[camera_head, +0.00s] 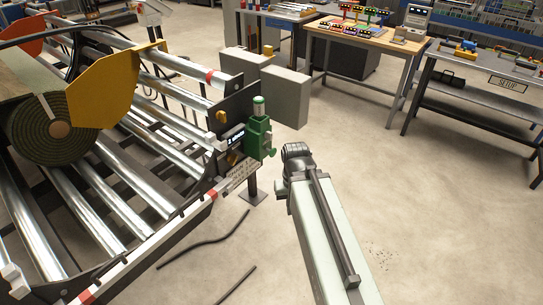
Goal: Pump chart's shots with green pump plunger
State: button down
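The green pump (258,138) stands on a post at the near right corner of the roller machine. A small dark display (234,138) with light marks is beside the pump. A white plate with dark print (243,171), possibly the chart, sits below it; its text is too small to read. My gripper (297,152), at the grey end of my arm, is right of the pump and apart from it. Its fingers cannot be made out.
The roller machine (150,205) with a turf roll (50,125) and yellow side plate (118,88) fills the left. Grey boxes (286,95) stand behind the pump. Dark hoses (205,241) lie on the floor. Workbenches (350,38) line the back. The floor at right is clear.

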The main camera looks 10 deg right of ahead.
aim_at(273, 152)
jog(key=u, duration=0.45)
jog(key=k, duration=1.3)
jog(key=u, duration=0.25)
jog(key=i, duration=1.75)
jog(key=u, duration=0.75)
